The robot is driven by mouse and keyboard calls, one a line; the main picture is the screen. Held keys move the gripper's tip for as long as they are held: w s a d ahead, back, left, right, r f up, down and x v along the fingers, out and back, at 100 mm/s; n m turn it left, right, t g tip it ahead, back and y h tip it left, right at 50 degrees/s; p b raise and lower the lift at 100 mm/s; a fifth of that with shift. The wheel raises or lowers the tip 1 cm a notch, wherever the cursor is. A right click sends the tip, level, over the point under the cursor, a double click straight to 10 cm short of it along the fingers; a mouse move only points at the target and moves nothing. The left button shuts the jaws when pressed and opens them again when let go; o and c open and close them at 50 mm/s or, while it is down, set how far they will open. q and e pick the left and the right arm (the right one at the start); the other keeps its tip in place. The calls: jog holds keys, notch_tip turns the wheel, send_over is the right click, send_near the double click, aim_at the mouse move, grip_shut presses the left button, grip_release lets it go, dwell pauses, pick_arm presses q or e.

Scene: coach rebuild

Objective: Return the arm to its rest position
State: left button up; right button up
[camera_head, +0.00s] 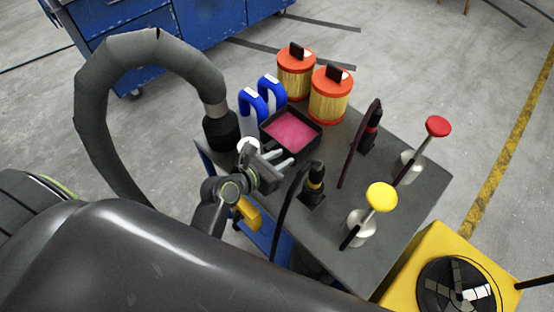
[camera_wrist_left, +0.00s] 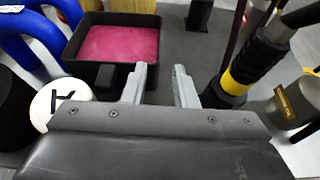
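My left gripper (camera_head: 279,158) is above the dark grey cart top, just in front of a black tray with a pink inside. In the left wrist view its two grey fingers (camera_wrist_left: 160,80) are parallel and apart, with nothing between them. The black tray (camera_wrist_left: 112,74) lies just beyond the fingers, to the left. A black tool with a yellow band (camera_wrist_left: 236,76) stands close on the right of the fingers. My right gripper is not in view.
Blue curved handles (camera_head: 262,95), red-lidded yellow filters (camera_head: 329,100) and a thick grey hose (camera_head: 95,105) are around the tray. Red-topped (camera_head: 438,126) and yellow-topped (camera_head: 381,197) plungers stand at right. A yellow machine (camera_head: 400,285) is beside the cart, a blue cabinet (camera_head: 205,35) behind.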

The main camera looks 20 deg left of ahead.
pick_arm(q)
jog(key=shift+s+a+r, duration=0.2)
jog(key=shift+s+r, duration=0.05)
jog(key=shift+s, duration=0.25)
